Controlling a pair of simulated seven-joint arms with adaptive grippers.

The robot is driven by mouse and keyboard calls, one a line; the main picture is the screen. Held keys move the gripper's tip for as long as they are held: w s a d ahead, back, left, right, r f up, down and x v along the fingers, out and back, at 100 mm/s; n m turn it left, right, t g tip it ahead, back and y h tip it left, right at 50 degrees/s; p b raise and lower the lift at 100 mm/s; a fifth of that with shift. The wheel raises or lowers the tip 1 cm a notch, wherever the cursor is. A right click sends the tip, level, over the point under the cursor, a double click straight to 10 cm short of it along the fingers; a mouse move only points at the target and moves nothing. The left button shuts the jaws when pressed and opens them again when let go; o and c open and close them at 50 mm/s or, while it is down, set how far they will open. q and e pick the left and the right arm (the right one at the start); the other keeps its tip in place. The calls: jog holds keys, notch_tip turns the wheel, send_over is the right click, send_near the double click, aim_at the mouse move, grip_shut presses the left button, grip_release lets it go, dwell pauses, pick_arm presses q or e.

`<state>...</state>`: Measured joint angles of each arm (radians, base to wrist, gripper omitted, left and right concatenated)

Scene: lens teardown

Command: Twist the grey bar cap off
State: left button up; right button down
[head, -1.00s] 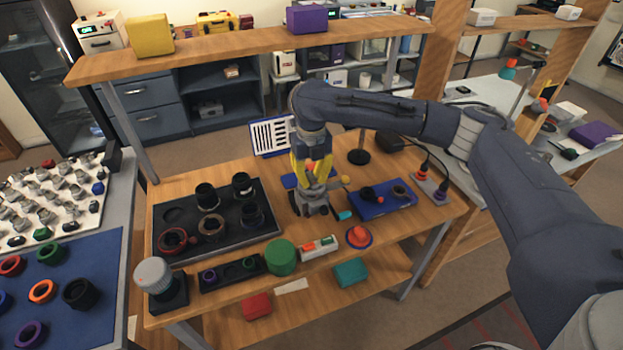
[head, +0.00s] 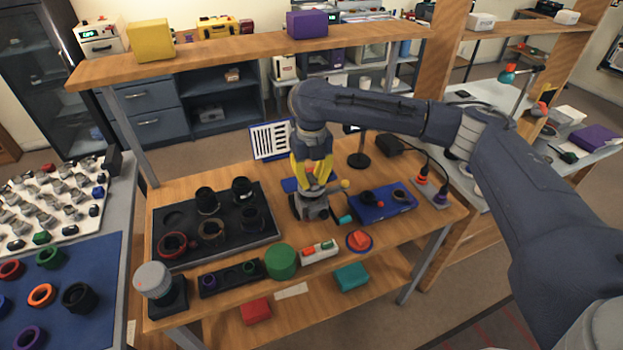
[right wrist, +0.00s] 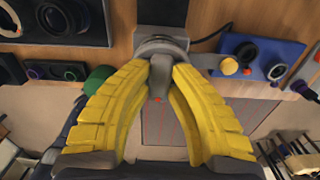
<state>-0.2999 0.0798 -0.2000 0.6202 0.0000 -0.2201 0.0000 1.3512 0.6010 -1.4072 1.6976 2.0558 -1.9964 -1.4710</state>
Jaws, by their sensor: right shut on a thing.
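The grey bar cap (right wrist: 160,78) shows in the right wrist view as a grey bar standing across a round grey base (right wrist: 150,46). My right gripper (right wrist: 161,75) has its two yellow fingers closed on the bar from both sides. In the head view my right gripper (head: 316,188) points down at the grey fixture (head: 312,209) in the middle of the bench, and its fingers mostly hide the cap. I cannot tell whether the cap is lifted from its base. My left gripper is not in view.
A black tray (head: 262,228) with several dark rings lies left of the fixture. A blue tray (head: 365,210) with two dark parts lies right. A green cylinder (head: 281,262), a button box (head: 319,251) and a red knob (head: 359,241) stand along the front edge.

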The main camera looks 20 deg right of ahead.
aim_at(312, 179)
jog(key=shift+r, duration=2.45)
